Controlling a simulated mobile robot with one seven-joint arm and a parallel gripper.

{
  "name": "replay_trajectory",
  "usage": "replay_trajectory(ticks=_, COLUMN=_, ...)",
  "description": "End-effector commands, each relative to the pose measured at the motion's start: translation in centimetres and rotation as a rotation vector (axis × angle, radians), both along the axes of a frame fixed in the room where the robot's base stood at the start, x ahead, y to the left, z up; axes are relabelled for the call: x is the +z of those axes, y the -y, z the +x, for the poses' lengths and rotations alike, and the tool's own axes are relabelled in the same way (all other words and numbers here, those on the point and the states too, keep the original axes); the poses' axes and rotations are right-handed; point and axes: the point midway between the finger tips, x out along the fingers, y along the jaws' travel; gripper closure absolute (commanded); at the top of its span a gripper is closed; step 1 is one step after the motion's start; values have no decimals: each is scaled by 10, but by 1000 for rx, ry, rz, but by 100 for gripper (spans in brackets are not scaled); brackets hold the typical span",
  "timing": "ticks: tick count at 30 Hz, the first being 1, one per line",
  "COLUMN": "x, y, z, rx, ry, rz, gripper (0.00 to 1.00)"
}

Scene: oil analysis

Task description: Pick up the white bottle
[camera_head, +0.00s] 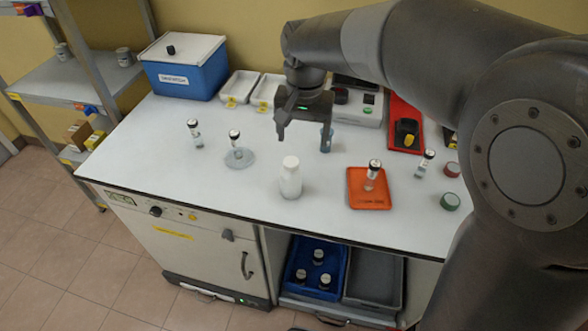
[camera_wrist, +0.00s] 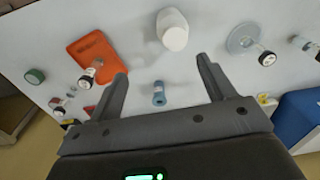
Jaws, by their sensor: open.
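The white bottle (camera_head: 291,182) stands upright on the white bench top, near the front middle. In the wrist view the white bottle (camera_wrist: 173,32) shows from above, beyond my fingertips and roughly between their lines. My gripper (camera_head: 304,138) is open and empty, hanging above the bench behind the bottle, apart from it. In the wrist view my gripper (camera_wrist: 162,68) shows two spread fingers with nothing held between them.
A small blue item (camera_wrist: 159,93) stands under my gripper. An orange tray (camera_head: 368,200) holding a vial is right of the bottle; a round dish (camera_head: 240,161) with a vial is left. A blue box (camera_head: 184,80) stands at the back left. Bench front around the bottle is clear.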

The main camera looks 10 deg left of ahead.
Motion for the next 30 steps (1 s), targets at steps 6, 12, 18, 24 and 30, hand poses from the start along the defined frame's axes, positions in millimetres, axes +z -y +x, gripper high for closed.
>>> replay_trajectory(ticks=6, x=-17, y=-29, z=3, rx=4, ry=-33, rz=-19, gripper=25)
replay_trajectory(ticks=12, x=-46, y=-30, z=2, rx=4, ry=-37, rz=-21, gripper=25)
replay_trajectory(ticks=18, x=-69, y=-30, z=2, rx=5, ry=-35, rz=-20, gripper=25)
replay_trajectory(ticks=24, x=-88, y=-28, z=-2, rx=5, ry=-36, rz=-21, gripper=25)
replay_trajectory(ticks=30, x=-116, y=-26, z=-4, rx=5, ry=-35, rz=-20, gripper=25)
